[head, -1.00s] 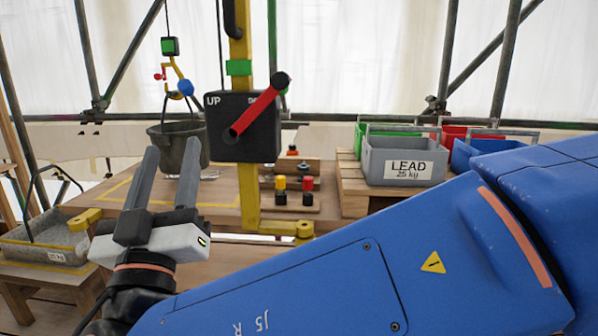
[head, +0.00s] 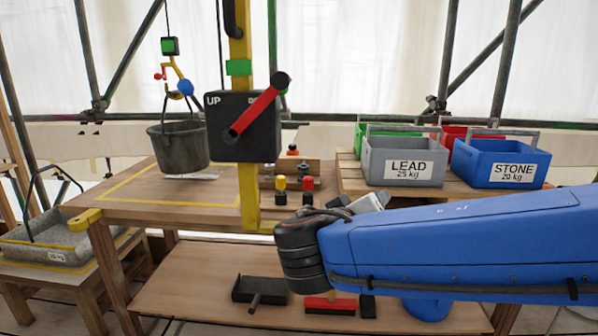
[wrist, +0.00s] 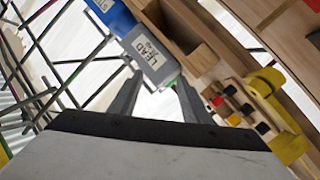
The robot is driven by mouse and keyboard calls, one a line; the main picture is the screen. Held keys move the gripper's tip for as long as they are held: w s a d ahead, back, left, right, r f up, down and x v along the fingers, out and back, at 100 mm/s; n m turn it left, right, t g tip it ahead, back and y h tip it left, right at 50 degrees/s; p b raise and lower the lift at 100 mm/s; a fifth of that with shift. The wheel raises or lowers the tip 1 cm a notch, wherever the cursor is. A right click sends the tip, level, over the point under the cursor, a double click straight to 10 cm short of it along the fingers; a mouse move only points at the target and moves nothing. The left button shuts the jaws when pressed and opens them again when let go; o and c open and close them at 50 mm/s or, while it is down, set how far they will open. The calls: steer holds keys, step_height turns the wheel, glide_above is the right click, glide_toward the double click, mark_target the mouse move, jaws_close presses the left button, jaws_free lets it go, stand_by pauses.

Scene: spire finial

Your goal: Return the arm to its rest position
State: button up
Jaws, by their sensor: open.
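My gripper (wrist: 158,98) shows in the wrist view with its two grey fingers spread apart and nothing between them. In the head view my blue arm reaches in from the right, with the dark wrist near the middle. There the gripper is mostly hidden behind the wrist, with only a small pale part (head: 368,202) showing above it. It is in front of the grey LEAD crate (head: 405,160), which also shows beyond the fingers in the wrist view (wrist: 152,58).
A black UP control box with a red lever (head: 258,105) stands on a yellow post. A dark bucket (head: 180,147) hangs from a hook at left. The blue STONE crate (head: 503,162) stands beside the LEAD crate. Tools, including a red-edged one (head: 330,304), lie on the lower shelf.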

steer(key=s+d+f+g+y, duration=0.1)
steer(key=s+d+f+g, duration=0.3)
steer(key=d+f, duration=0.3)
steer(key=s+d+f+g, duration=0.3)
steer(key=s+d+f, duration=0.1)
steer(key=d, duration=0.4)
steer(key=s+f+m+g+y, duration=0.1)
steer(key=s+f+y, duration=0.6)
steer(key=s, duration=0.3)
steer(key=shift+s+a+f+m+g, duration=0.25)
steer(key=shift+f+m+g, duration=0.15)
steer(key=shift+f, duration=0.4)
